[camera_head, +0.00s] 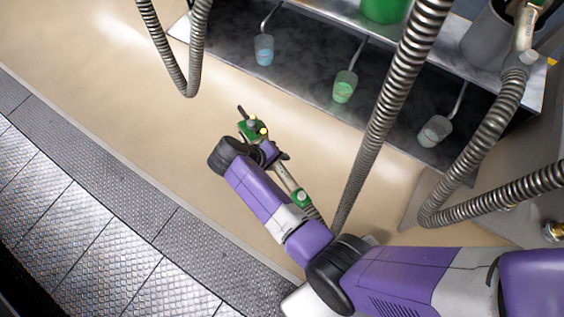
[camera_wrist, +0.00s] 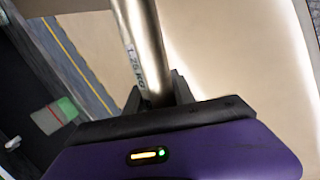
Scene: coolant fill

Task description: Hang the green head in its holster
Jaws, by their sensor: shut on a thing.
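The green head (camera_head: 252,130) has a green body with yellow dots, a dark lever and a pale tube that runs down to a ribbed hose. My gripper (camera_head: 272,153) is on this tube, over the tan floor and apart from the shelf. In the wrist view, the fingers of my gripper (camera_wrist: 157,92) are closed on either side of the metal tube (camera_wrist: 140,45). A cup with green in it (camera_head: 344,87), on an angled rod at the shelf front, looks like the matching holster. It is empty of any head.
Similar cups, one blue (camera_head: 264,50) and one greyish (camera_head: 435,131), flank the green one. A thick ribbed hose (camera_head: 385,110) hangs between my arm and the greyish cup. Another hose loops (camera_head: 188,70) at upper left. Tan floor (camera_head: 130,110) is clear on the left.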

